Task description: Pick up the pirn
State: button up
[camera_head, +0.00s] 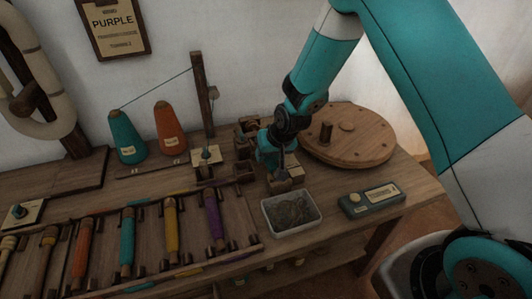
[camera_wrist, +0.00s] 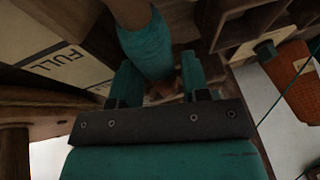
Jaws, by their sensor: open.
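In the wrist view, a pirn with teal yarn and a bare wooden end (camera_wrist: 147,45) lies between the two teal fingers of my gripper (camera_wrist: 160,82). The fingers are apart, one on each side of it; I cannot tell whether either touches it. In the head view, my gripper (camera_head: 278,168) is low among small wooden blocks on the bench, left of the round wooden disc. The pirn there is hidden or cannot be told from my teal gripper. Other pirns lie in the rack, including a teal one (camera_head: 127,241) and a purple one (camera_head: 213,221).
A grey tray of tangled thread (camera_head: 266,209) and a grey-green device (camera_head: 371,199) stand in front of my gripper. The round wooden disc (camera_head: 347,137) is close on the right. Teal (camera_head: 125,140) and orange (camera_head: 168,128) cones stand left. A "FULL" label (camera_wrist: 65,65) is close by.

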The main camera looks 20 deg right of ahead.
jog(key=shift+f, duration=0.25)
jog(key=shift+c, duration=0.3)
jog(key=c, duration=0.6)
